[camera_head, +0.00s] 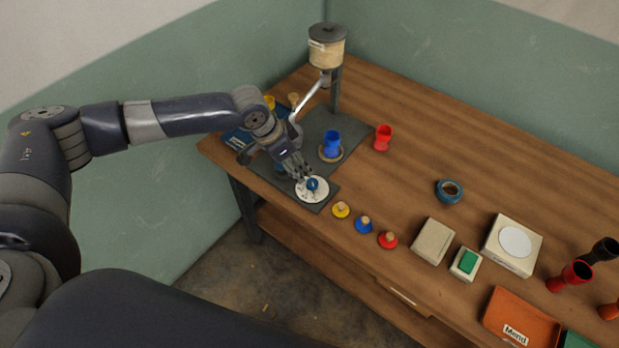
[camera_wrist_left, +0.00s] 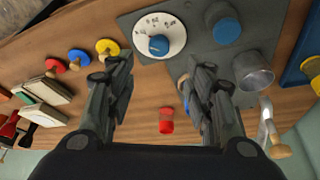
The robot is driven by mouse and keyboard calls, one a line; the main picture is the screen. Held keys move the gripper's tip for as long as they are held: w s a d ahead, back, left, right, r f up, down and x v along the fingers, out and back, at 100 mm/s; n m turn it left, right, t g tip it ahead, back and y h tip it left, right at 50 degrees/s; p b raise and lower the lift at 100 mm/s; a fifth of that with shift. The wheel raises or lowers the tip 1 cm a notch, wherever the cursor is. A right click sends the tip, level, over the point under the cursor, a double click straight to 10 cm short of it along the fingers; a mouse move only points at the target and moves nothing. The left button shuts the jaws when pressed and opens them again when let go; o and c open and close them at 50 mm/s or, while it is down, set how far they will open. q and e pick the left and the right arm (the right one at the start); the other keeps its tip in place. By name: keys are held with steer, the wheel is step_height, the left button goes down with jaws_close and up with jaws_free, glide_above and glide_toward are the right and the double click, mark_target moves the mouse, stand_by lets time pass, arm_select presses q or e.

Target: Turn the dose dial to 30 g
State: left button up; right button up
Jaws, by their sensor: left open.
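The dose dial is a white disc (camera_head: 304,194) with a blue knob (camera_head: 314,184), set at the front corner of the dark grey plate. In the left wrist view the dial face (camera_wrist_left: 174,31) and blue knob (camera_wrist_left: 158,45) show beyond the fingertips. Dark marks ring the face, but they are too small to read, and I cannot tell the setting. My left gripper (camera_head: 300,173) is close to the knob, partly over the dial; it also shows in the left wrist view (camera_wrist_left: 165,72) with fingers spread and nothing between them. My right gripper is out of view.
A hopper (camera_head: 327,52) on a post stands behind the dial. A blue cup (camera_head: 332,143) is on the plate, with a red cup (camera_head: 383,137) beside it. Yellow, blue and red knobbed discs (camera_head: 388,241) line the table's front edge. The table's middle is mostly clear.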

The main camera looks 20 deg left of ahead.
mark_target(312, 182)
arm_select(q)
steer(key=p+x, duration=0.1)
steer(key=x, duration=0.9)
steer(key=shift+w+d+f, duration=0.15)
steer(key=shift+d+f, duration=0.05)
steer(key=shift+f, duration=0.05)
steer(key=c, duration=1)
